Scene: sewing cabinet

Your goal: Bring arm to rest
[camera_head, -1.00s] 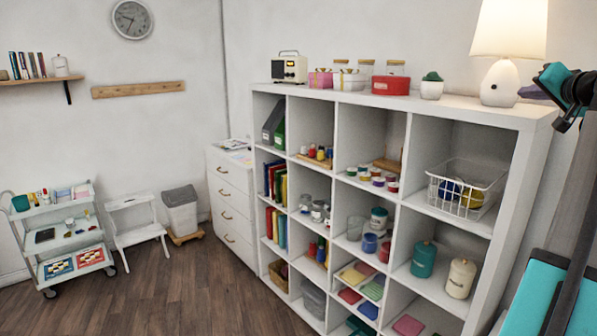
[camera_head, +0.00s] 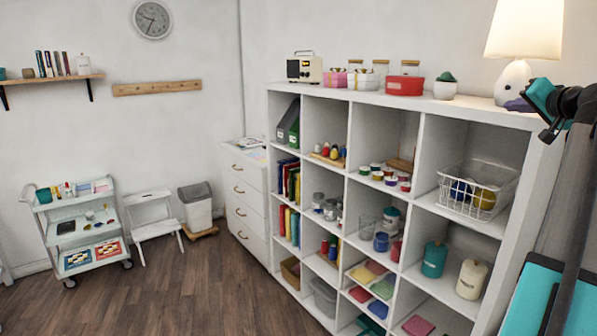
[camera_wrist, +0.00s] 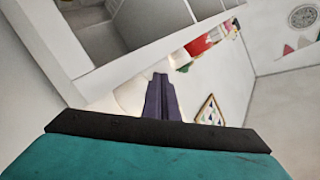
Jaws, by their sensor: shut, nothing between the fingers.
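My gripper shows in the wrist view as two dark purple fingers (camera_wrist: 162,98) close together, with nothing between them. In the head view the fingertips (camera_head: 519,105) show at the right, in front of the lamp's base and near the top right corner of the white cube shelf (camera_head: 400,98). I cannot tell how far apart they are from the shelf top. My teal and black arm runs down the right edge of the head view, folded close to the camera.
A lit lamp (camera_head: 511,80), a potted cactus (camera_head: 445,87) and a red box (camera_head: 404,86) stand on the shelf top. A white drawer unit (camera_head: 241,205), a bin (camera_head: 195,208), a step stool (camera_head: 153,215) and a trolley (camera_head: 84,237) stand left. The wooden floor between is clear.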

